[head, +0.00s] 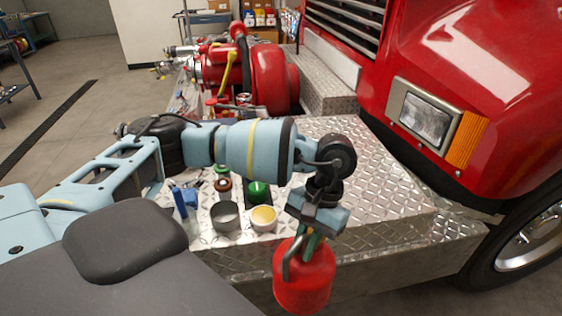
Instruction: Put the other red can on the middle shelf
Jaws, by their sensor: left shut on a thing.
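My left gripper (310,236) is shut on the handle of a red can (303,282). The can hangs below the gripper, beside the front edge of the diamond-plate bumper, in the lower middle of the head view. The gripper covers part of the can's top and handle. A grey metal rack (18,88) is cut off at the left edge, and I cannot tell whether it has the middle shelf. I see no other red can clearly. My right gripper is not in view.
The diamond-plate bumper (385,205) carries a red pump (275,80), a grey open tin (225,218), a yellow-topped tin (263,219) and a green-lidded container (258,192). The red truck (480,90) bounds the right.

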